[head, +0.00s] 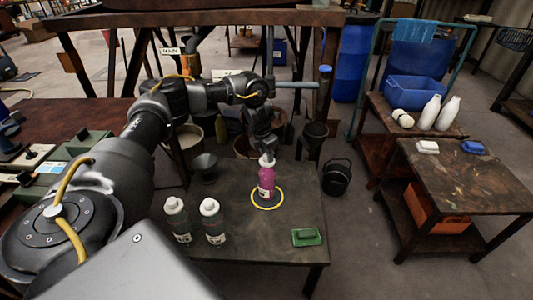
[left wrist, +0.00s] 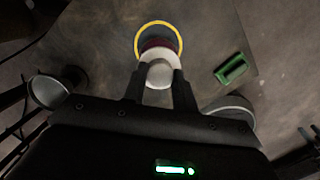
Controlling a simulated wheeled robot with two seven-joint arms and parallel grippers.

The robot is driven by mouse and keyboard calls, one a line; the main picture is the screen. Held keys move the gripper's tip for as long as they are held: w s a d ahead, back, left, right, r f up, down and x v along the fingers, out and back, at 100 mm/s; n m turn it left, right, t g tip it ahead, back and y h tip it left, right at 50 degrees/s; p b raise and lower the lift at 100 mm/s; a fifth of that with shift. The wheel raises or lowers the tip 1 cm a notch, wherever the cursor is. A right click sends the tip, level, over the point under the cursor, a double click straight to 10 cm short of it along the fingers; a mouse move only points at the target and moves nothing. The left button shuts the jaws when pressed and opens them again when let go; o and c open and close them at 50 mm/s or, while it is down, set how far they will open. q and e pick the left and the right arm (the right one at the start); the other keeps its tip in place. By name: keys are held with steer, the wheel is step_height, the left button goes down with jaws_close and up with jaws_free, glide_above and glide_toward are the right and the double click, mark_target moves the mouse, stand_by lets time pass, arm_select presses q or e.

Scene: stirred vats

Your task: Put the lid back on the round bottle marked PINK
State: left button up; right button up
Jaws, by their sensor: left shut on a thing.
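The round pink bottle (head: 267,183) stands upright inside a yellow ring (head: 267,205) on the dark table. A white lid (head: 267,160) is at the bottle's mouth. My left gripper (head: 266,153) is above the bottle, pointing down, and is shut on this lid. In the left wrist view the white lid (left wrist: 159,73) is between the fingertips (left wrist: 160,85), with a strip of the bottle (left wrist: 158,43) behind it. Whether the lid is seated or just above the mouth I cannot tell. My right gripper is not in view.
Two grey bottles with white caps (head: 211,222) stand at the table's front left. A green tray (head: 306,236) lies at the front right, and a dark funnel-shaped cup (head: 205,166) stands behind left. A black bucket (head: 336,178) is on the floor to the right.

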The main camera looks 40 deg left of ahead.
arm_select(q)
steer(key=o, duration=1.6)
steer(key=shift+r+p, duration=3.3)
steer(key=shift+r, duration=0.25)
jaws_close()
steer(key=shift+f, duration=0.35)
steer(key=shift+f+b, duration=1.7)
steer(key=shift+f, duration=0.95)
